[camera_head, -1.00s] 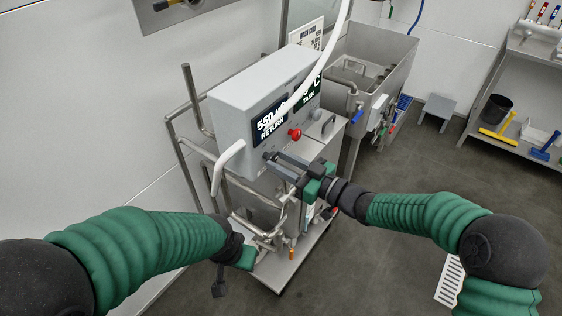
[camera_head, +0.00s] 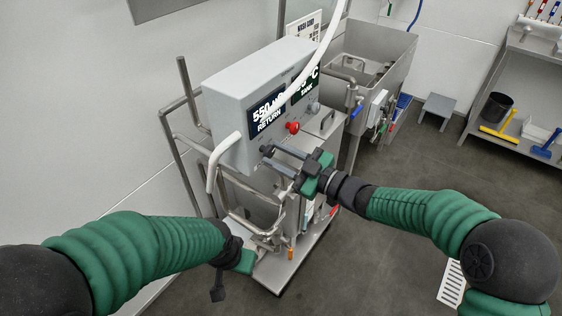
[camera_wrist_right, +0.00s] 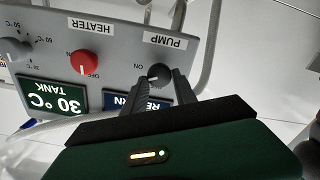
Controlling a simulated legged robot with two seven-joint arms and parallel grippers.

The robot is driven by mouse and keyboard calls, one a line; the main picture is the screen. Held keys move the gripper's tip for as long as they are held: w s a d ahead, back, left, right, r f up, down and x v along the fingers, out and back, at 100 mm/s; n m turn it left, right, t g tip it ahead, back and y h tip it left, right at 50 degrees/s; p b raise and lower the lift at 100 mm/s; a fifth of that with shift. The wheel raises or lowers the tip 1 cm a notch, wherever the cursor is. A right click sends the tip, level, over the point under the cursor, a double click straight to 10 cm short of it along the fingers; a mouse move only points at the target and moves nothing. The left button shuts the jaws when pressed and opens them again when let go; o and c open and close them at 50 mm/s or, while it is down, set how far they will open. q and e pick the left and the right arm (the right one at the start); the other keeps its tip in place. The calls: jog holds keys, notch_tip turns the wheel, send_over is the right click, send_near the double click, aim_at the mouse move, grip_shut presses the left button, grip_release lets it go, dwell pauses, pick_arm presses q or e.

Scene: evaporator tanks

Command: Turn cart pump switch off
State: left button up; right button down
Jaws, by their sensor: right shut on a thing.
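The cart's grey control box (camera_head: 232,103) carries the pump switch (camera_wrist_right: 159,74), a black round knob below the word PUMP, with ON printed beside it. The lettering is upside down in the right wrist view. My right gripper (camera_head: 268,154) reaches the lower front of the box, and its two fingers are shut on the pump switch, one on each side in the right wrist view (camera_wrist_right: 158,82). The fingers hide part of the knob's surroundings, and I cannot read its exact setting. My left gripper (camera_head: 238,262) hangs low beside the cart, its fingers mostly hidden.
A red heater knob (camera_wrist_right: 84,63) sits beside the pump switch. A steel sink (camera_head: 372,60) stands behind the cart.

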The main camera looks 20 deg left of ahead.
jog(key=n+b, duration=1)
jog(key=shift+s+a+f+n+b, duration=0.1)
jog(key=shift+a+n+b, duration=0.05)
jog(key=shift+n+b, duration=1.3)
jog(key=shift+n, duration=0.15)
jog(key=shift+r, duration=0.2)
jog(key=c, duration=1.4)
grip_release()
jog(key=o, duration=0.4)
jog(key=shift+a+f, duration=0.25)
jog(key=shift+a, duration=0.15)
